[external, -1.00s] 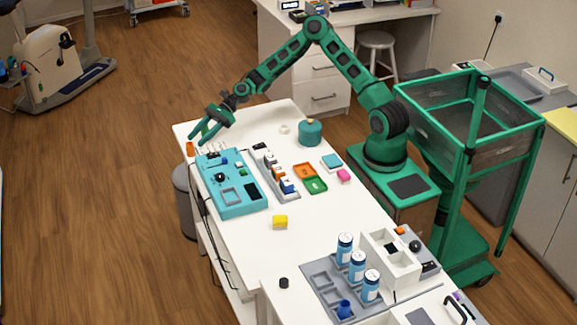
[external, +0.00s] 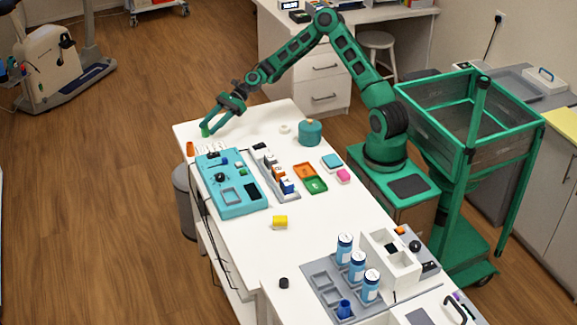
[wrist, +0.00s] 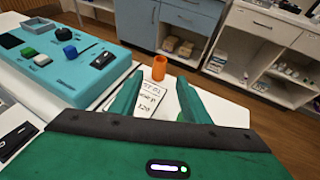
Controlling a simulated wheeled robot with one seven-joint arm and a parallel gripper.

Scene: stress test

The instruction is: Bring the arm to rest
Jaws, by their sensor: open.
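My gripper (external: 213,128) is at the end of my green arm, above the far left end of the white table (external: 250,240), behind the teal panel (external: 238,207). In the wrist view my gripper (wrist: 158,95) has its two green fingers spread apart with nothing held between them. Past the fingers stands an orange cup (wrist: 159,70), and a white card with handwriting (wrist: 150,98) shows between them. The arm reaches left from its base in a bent shape, with the elbow high.
A teal pot (external: 310,133) and a white ring (external: 285,128) stand right of the gripper. Blue-labelled bottles (external: 357,268) stand at the front.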

